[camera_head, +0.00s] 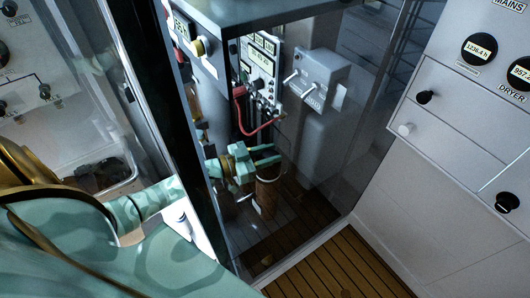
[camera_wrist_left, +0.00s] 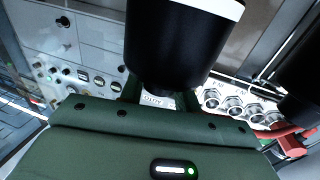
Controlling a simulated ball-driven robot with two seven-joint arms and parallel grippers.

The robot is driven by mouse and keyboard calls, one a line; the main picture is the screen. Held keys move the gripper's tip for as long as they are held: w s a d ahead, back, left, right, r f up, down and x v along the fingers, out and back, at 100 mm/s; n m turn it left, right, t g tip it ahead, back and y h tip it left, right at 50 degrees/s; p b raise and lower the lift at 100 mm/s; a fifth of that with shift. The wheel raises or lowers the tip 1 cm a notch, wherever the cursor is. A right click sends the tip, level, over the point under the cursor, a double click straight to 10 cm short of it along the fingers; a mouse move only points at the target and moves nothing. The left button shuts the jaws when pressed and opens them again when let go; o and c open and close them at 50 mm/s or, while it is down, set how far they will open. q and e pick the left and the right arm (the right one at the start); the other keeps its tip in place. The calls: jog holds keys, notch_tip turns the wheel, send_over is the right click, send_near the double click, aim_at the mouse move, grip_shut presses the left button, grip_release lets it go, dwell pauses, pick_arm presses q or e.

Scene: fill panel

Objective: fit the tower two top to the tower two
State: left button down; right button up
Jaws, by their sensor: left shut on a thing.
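My left gripper (camera_head: 264,156) reaches into the cabinet and is shut, its two teal fingers pointing right. A brown cylinder (camera_head: 266,196) stands upright just below the fingers, and a second one (camera_head: 226,207) is to its left. In the left wrist view a large black cylinder with a white band (camera_wrist_left: 182,45) rises at the fingers of my left gripper (camera_wrist_left: 158,100). I take it for the tower two top, in the grip. Its lower end is partly hidden, and I cannot tell whether it touches tower two. My right gripper is not in view.
The cabinet's clear, dark panel (camera_head: 350,150) stands right of my gripper, and its dark frame post (camera_head: 165,110) is close to my arm. A grey box with levers (camera_head: 312,78) and a red hose (camera_head: 262,128) are above. Another black cylinder (camera_wrist_left: 302,80) is at the right.

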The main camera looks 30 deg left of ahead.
pick_arm(q)
jog(key=shift+f+b, duration=0.6)
jog(key=shift+f, duration=0.25)
jog(key=c, duration=0.9)
grip_release()
jog(key=shift+c, duration=0.2)
jog(key=v, duration=1.6)
jog(key=shift+s+a, duration=0.15)
jog(key=shift+a, duration=0.05)
jog(key=shift+r, duration=0.1)
